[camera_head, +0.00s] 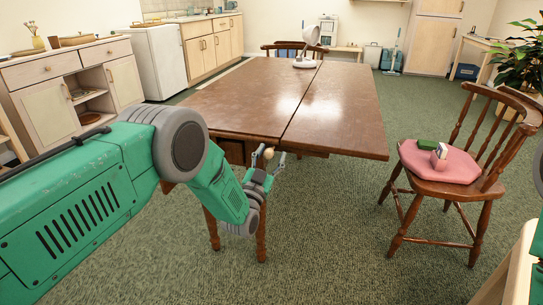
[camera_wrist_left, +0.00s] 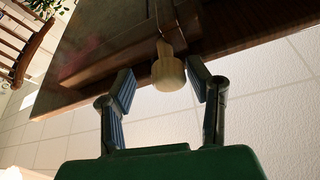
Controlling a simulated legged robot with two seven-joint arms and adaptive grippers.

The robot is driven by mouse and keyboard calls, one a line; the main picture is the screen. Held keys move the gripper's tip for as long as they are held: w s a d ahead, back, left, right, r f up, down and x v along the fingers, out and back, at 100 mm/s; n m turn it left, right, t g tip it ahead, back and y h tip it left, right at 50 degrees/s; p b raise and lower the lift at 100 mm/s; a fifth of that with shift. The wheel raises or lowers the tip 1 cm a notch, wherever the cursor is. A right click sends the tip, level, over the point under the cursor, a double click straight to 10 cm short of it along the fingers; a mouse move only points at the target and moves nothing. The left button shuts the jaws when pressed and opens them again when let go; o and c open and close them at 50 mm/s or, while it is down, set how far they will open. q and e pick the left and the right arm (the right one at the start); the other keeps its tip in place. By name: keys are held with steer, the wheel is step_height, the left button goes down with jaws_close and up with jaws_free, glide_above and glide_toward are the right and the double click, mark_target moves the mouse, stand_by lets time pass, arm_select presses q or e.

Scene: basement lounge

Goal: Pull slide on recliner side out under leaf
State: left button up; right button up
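A brown wooden table (camera_head: 250,100) has a seam along its top, with a leaf panel (camera_head: 345,115) to the right of it. A pale round knob (camera_head: 268,153) shows under the table's near edge. In the left wrist view the knob (camera_wrist_left: 168,73) is wooden, with a stepped round shape, against the dark underside. My left gripper (camera_head: 266,165) is open, its fingers on either side of the knob. In the left wrist view a gap shows at the left finger; the right finger is closer, and contact cannot be told. The slide itself is not clearly visible. My right gripper is out of view.
A wooden chair (camera_head: 475,190) with a pink cushion and small items stands at the right. A white lamp (camera_head: 306,50) sits at the table's far end. Green carpet (camera_head: 330,240) is clear in front of the table. A cabinet (camera_head: 70,75) stands at the left.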

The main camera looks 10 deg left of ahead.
arm_select(q)
steer(key=shift+a+f, duration=0.15)
steer(key=shift+a, duration=0.3)
steer(key=v, duration=0.6)
steer(key=shift+s+d, duration=0.15)
steer(key=shift+d, duration=0.2)
steer(key=v, duration=0.5)
steer(key=shift+s+a+f, duration=0.2)
steer(key=shift+s+a, duration=0.1)
steer(key=shift+d, duration=0.1)
